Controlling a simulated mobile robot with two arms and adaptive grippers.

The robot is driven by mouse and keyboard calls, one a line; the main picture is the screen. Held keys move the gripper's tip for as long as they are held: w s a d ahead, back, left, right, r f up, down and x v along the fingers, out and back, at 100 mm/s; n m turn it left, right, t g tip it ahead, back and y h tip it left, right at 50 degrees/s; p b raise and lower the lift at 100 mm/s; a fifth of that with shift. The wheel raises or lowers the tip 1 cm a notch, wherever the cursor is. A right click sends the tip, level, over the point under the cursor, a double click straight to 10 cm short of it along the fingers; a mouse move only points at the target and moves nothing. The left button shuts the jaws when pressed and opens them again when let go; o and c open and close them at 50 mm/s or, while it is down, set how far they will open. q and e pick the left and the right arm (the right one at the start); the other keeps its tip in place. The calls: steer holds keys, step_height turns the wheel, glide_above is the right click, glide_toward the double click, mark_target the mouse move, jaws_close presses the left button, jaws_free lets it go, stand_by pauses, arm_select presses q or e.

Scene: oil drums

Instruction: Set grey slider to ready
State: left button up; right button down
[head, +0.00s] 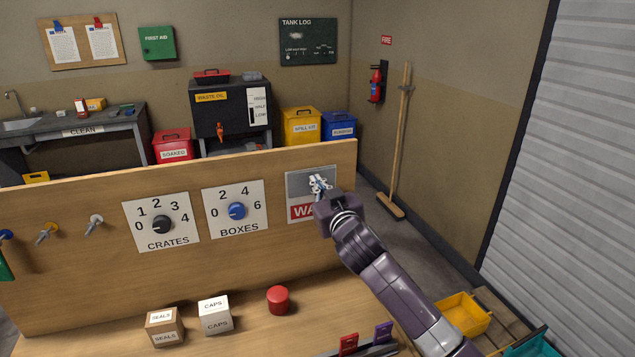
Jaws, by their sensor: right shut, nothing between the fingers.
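The grey slider (300,184) is a flat grey plate on a white panel (292,214) at the right end of the upright wooden board. It sits at the top of the panel. Below it shows a red field with white letters starting "WA"; the rest is hidden behind my right gripper. My right gripper (319,182) is shut and empty, its fingertips in front of the slider's right part. I cannot tell whether they touch it. My left gripper is not in view.
The board (280,160) also carries a black crates dial (162,224), a blue boxes dial (237,211) and several pegs at left. On the bench stand a seals box (164,328), a caps box (215,315) and a red round piece (278,300).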

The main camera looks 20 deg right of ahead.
mark_target(310, 192)
steer(key=shift+f, duration=0.1)
